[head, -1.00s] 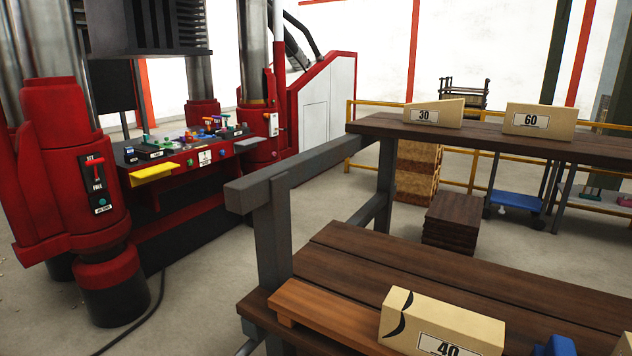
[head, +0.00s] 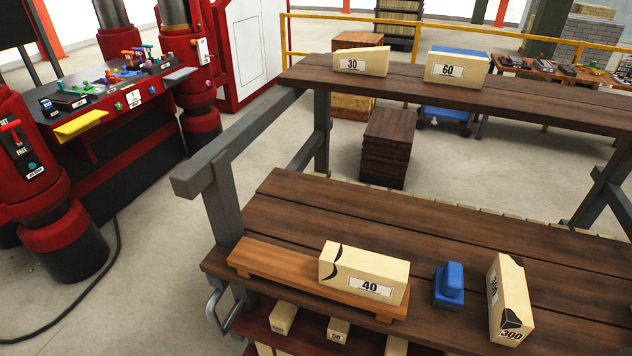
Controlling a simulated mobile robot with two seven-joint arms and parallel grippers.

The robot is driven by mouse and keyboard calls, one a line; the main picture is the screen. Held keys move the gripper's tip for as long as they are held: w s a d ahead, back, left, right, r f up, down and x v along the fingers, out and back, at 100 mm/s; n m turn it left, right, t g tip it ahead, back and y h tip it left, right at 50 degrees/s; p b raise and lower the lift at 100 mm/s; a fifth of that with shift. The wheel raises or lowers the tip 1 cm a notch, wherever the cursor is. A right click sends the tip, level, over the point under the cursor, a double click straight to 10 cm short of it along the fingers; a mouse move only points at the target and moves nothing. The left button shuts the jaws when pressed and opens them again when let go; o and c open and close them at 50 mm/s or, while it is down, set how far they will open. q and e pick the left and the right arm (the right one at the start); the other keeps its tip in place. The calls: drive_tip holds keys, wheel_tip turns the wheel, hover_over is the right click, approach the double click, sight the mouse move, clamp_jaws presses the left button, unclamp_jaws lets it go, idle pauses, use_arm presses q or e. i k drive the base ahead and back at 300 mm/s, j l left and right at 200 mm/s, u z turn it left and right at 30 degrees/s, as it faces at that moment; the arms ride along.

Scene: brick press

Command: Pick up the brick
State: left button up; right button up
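Several pale cream bricks with number labels show in the head view; I cannot tell which one the task means. The brick marked 40 (head: 350,268) lies on a low reddish wooden board (head: 272,263) on the near bench. The brick marked 300 (head: 513,290) stands at the right on the same bench, set at an angle. Neither of my grippers is in view.
A blue block (head: 449,285) sits between the 40 and 300 bricks on the dark plank bench (head: 400,215). More bricks lie on a red shelf below. A red press with a control panel (head: 120,92) stands at left. A grey metal post and rail (head: 225,155) rise at the bench's left end.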

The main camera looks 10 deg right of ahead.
sight(511, 317)
drive_tip(key=z, duration=1.85)
